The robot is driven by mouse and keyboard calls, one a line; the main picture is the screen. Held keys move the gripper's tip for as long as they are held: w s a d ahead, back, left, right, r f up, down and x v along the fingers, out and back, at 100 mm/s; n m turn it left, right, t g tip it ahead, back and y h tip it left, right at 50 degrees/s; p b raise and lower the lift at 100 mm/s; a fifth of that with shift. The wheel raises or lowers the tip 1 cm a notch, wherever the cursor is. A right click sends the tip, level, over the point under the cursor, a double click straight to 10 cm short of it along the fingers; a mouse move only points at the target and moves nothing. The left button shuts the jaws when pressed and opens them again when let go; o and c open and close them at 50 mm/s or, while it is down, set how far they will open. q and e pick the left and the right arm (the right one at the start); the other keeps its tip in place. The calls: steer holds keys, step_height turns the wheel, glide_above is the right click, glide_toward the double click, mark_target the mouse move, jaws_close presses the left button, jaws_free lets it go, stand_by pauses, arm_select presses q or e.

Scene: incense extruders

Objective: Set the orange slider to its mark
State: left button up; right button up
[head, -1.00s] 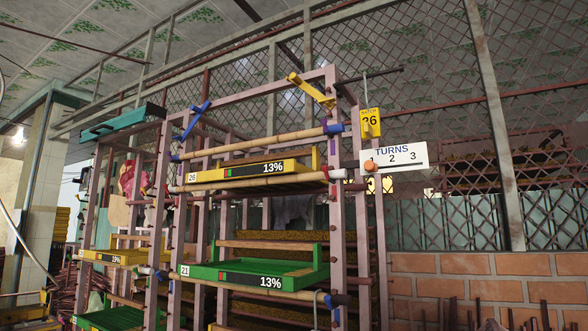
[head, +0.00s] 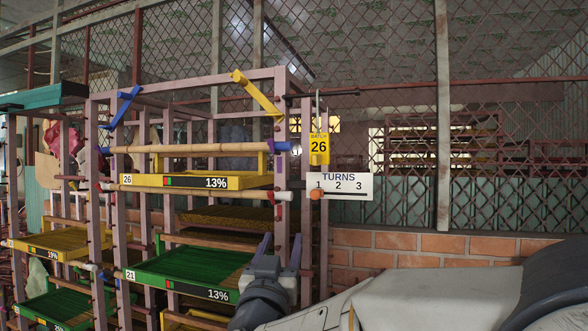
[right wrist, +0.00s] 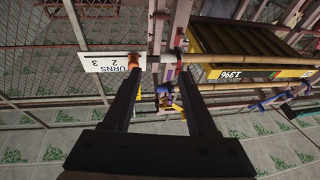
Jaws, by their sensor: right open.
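The orange slider (head: 316,194) sits at the left end of the slot on the white TURNS sign (head: 350,187), just under the 1; the 2 and 3 are to its right. In the right wrist view the slider (right wrist: 134,61) shows near the tip of the left-hand finger, beside the sign (right wrist: 106,62); whether they touch I cannot tell. My right gripper (head: 279,246) is open and empty, fingers up, below and left of the slider in the head view. My left gripper is not in view.
A yellow batch 26 tag (head: 319,150) hangs above the sign. The rack's pink post (head: 281,200) stands left of the sign. The yellow tray numbered 26 (head: 197,182) and green tray numbered 21 (head: 180,277) are to the left. A brick wall (head: 420,242) is behind.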

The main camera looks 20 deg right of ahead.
mark_target(314, 195)
steer(key=w+d+r+h+p, duration=0.1)
steer(key=d+r+p, duration=0.1)
steer(key=w+d+r+m+h+p, duration=0.1)
steer(key=w+d+r+p, duration=0.1)
steer(key=d, duration=0.1)
steer(key=w+d+r+m+g+h+p, duration=0.1)
steer(key=w+d+r, duration=0.1)
steer(key=shift+w+d+r+h+p, duration=0.15)
steer(key=shift+d+r+h+p, duration=0.15)
steer(key=shift+r+h+p, duration=0.1)
steer(key=shift+w+d+r, duration=0.15)
steer(key=shift+w+d, duration=0.2)
steer(key=shift+w, duration=0.2)
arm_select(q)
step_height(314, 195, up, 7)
arm_select(e)
jaws_close()
stand_by(0.5)
